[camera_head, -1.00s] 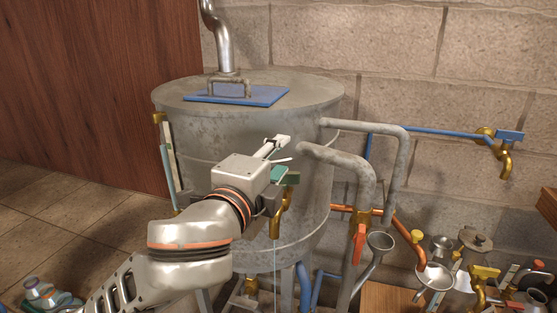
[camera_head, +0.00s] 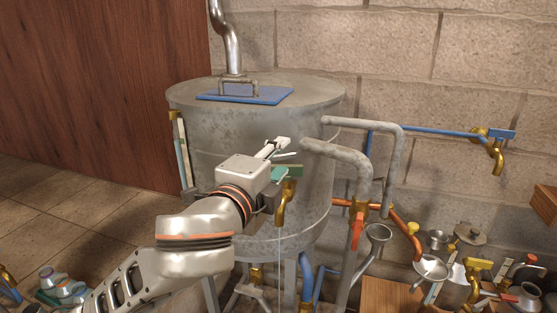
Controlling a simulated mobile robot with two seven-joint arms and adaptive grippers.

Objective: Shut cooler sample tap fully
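The grey metal cooler tank (camera_head: 240,125) stands in the middle. A brass tap (camera_head: 283,208) sticks out of its front, with a green handle (camera_head: 289,171) on top that lies about level. A thin pale stream (camera_head: 280,262) runs straight down from below the spout. My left gripper (camera_head: 287,148) is at the tank front, just above and left of the green handle. Its pale fingertips show above the handle. The gripper body hides the handle's left end, so I cannot tell whether they touch or how wide the fingers stand. My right gripper is out of view.
Grey pipes (camera_head: 352,158) and an orange-handled tap (camera_head: 358,230) stand close right of the tank. A blue-handled brass tap (camera_head: 495,148) is on the wall. Funnels and small vessels crowd the lower right. Tiled floor (camera_head: 70,220) is open at left.

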